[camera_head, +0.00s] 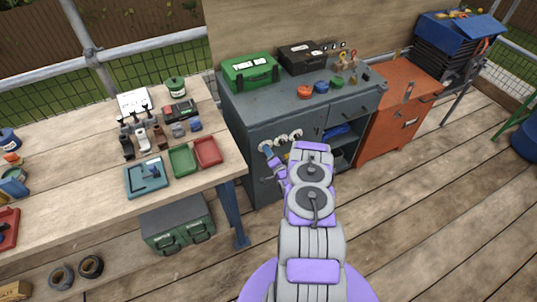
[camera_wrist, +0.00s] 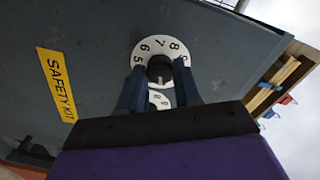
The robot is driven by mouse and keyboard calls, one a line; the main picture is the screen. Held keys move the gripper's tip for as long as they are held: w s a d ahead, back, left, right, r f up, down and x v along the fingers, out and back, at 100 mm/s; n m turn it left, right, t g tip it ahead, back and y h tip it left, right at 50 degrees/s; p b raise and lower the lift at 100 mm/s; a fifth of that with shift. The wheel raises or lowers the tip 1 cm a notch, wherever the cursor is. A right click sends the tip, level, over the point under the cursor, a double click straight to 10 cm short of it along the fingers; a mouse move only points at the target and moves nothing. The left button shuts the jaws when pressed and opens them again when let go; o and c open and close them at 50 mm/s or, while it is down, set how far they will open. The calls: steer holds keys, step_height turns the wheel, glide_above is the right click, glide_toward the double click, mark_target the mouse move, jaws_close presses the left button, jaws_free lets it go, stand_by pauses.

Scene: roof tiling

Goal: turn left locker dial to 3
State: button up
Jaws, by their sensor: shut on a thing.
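Three round white dials sit in a row on the front of the grey locker cabinet (camera_head: 240,130). The left dial (camera_head: 264,146) is nearest my gripper (camera_head: 271,154). In the wrist view, a white dial (camera_wrist: 145,52) shows black numbers, with 5, 6, 7, 8 and part of a 9 readable. Its dark knob (camera_wrist: 160,68) is between the two blue fingers of my gripper (camera_wrist: 160,78), which are shut on it. My fingers hide the dial's sides. White with black digits also shows between the fingers lower down. I cannot tell which number the dial is set to.
A yellow SAFETY KIT label (camera_wrist: 56,84) is on the cabinet face beside the dial. A green case (camera_head: 250,72) and a black case (camera_head: 304,57) stand on the cabinet. A wooden bench (camera_head: 90,188) with trays is at left; an orange cabinet (camera_head: 395,115) is at right.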

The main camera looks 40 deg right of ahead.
steer(key=m+b, duration=0.1)
steer(key=m, duration=0.5)
steer(key=shift+s+d+m+b, duration=0.1)
steer(key=shift+d+m+b, duration=0.1)
steer(key=shift+m+b, duration=0.15)
stand_by(0.5)
steer(key=o, duration=1)
steer(key=shift+d+f, duration=0.1)
steer(key=shift+d, duration=0.05)
steer(key=shift+o, duration=0.2)
steer(key=p+v, duration=0.4)
steer(key=v, duration=1.3)
steer(key=shift+s+p, duration=0.15)
steer(key=shift+p, duration=0.15)
steer(key=shift+f, duration=0.1)
